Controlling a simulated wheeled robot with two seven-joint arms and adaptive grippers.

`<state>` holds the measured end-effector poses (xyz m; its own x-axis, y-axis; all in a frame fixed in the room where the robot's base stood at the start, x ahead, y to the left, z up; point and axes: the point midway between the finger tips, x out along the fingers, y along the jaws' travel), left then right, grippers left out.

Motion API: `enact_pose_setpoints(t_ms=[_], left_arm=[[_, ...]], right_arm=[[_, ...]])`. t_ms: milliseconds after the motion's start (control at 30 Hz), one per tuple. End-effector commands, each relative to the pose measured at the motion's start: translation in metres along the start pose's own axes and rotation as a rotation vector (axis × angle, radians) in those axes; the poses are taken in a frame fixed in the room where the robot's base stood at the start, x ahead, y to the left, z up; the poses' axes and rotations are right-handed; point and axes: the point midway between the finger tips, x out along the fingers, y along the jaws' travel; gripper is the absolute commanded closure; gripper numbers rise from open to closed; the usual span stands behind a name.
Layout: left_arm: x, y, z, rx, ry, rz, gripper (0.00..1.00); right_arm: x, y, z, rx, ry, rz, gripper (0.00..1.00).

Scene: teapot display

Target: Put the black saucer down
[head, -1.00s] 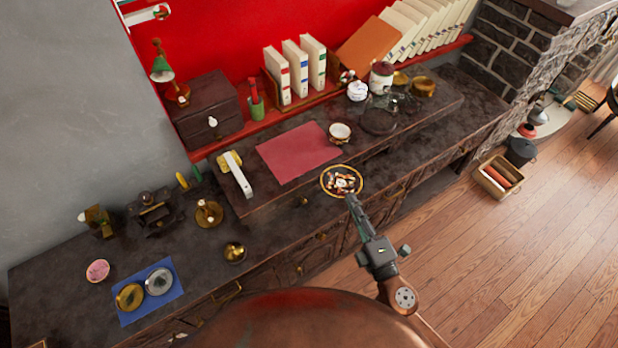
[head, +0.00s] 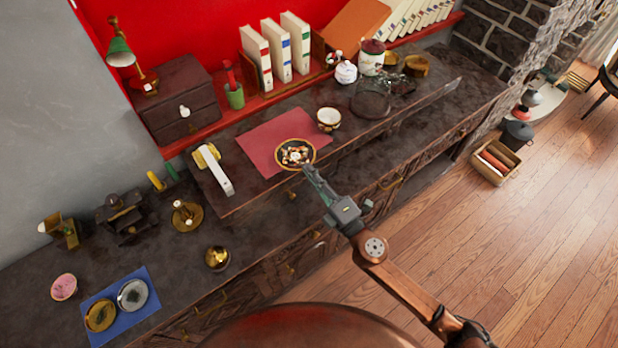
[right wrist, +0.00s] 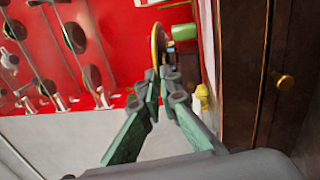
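The black saucer (head: 295,153) has a gold rim and a multicoloured pattern in its middle. In the head view it overlaps the front right part of the red mat (head: 262,140); its height above the mat is hard to tell. My right gripper (head: 308,172) is shut on the saucer's near edge. In the right wrist view the saucer (right wrist: 157,42) shows nearly edge-on between the green fingertips of my right gripper (right wrist: 161,78). My left gripper is not in view.
A white bowl (head: 328,118) stands just right of the mat, close to the saucer. A white-and-gold object (head: 215,168) lies left of it. A glass dome (head: 370,100) and jar (head: 371,57) stand farther right. Books (head: 275,48) line the back.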

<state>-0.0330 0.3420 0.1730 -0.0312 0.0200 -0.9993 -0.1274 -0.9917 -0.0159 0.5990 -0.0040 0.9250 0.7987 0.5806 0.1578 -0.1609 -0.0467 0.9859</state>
Motion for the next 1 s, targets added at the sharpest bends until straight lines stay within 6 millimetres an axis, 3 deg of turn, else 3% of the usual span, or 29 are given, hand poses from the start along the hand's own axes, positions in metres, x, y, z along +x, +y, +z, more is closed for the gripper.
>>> enact_pose_setpoints(t_ms=[33, 200, 300, 400, 600, 1000], left_arm=[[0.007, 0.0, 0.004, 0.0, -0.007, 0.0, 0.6], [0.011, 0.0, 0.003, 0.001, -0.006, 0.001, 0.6], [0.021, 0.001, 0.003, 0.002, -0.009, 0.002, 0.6], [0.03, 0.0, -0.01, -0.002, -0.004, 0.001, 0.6], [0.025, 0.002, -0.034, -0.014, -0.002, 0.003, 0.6], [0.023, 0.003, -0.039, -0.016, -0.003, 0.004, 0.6]], right_arm=[[0.003, -0.01, 0.001, 0.002, 0.0, -0.001, 1.0], [0.009, -0.016, 0.003, 0.0, 0.001, 0.002, 1.0], [0.014, -0.031, 0.006, 0.001, -0.001, -0.001, 1.0], [0.009, -0.049, 0.004, 0.003, 0.0, -0.004, 1.0], [0.008, -0.053, 0.004, 0.001, 0.0, -0.001, 1.0], [0.008, -0.054, 0.004, 0.0, 0.0, 0.0, 1.0]])
